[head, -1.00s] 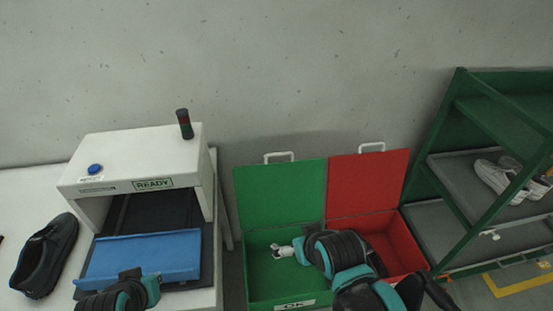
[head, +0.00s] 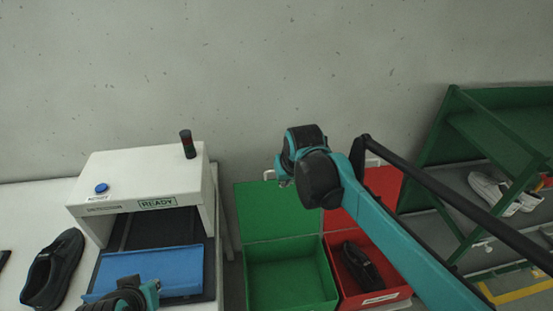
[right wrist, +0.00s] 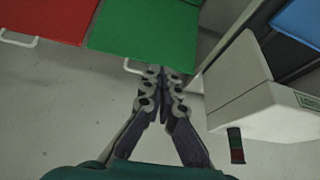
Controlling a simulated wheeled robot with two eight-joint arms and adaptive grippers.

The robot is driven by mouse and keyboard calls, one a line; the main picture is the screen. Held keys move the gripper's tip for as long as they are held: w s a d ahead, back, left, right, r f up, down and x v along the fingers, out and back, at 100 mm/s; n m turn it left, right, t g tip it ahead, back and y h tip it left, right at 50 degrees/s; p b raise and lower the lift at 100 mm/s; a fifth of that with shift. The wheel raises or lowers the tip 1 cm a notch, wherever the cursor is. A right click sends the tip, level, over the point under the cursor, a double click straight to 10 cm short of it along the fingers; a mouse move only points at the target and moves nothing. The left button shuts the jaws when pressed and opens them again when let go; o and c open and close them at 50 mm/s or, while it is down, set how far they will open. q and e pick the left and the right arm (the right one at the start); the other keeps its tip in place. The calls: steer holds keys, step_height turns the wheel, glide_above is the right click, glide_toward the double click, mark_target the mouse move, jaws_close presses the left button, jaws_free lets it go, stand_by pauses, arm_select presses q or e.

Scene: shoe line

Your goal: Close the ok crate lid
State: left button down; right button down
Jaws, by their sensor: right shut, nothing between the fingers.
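The green ok crate (head: 290,297) stands open and looks empty inside. Its green lid (head: 262,212) is raised, leaning back towards the wall, with a white handle (head: 269,175) on its top edge. My right gripper (head: 283,176) is above and behind the lid's top edge, near the handle. In the right wrist view its fingers (right wrist: 166,72) are shut and empty, beside the lid's handle (right wrist: 132,67); I cannot tell if they touch the green lid (right wrist: 145,35). Of my left arm only a link shows at the bottom left of the head view; its fingers are not seen.
The red crate (head: 384,299), with its lid raised, holds a dark shoe (head: 360,265). At left a white machine (head: 140,180) with a blue tray (head: 150,270) stands on a table beside a black shoe (head: 50,270). A green rack (head: 450,125) holds white shoes (head: 500,192).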

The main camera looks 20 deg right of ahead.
steer(key=w+d+g+p, duration=0.1)
steer(key=w+d+p, duration=0.25)
steer(key=w, duration=1.25)
steer(key=w+d+f+m+g+p, duration=0.1)
steer(key=w+f+p, duration=0.3)
steer(key=w+f, duration=0.3)
steer(key=w+b+x, duration=0.1)
steer(key=x, duration=0.9)
steer(key=s, duration=0.2)
steer(key=s+r, duration=0.1)
steer(key=s, duration=0.1)
steer(key=shift+a, duration=0.1)
steer(key=shift+r, duration=0.1)
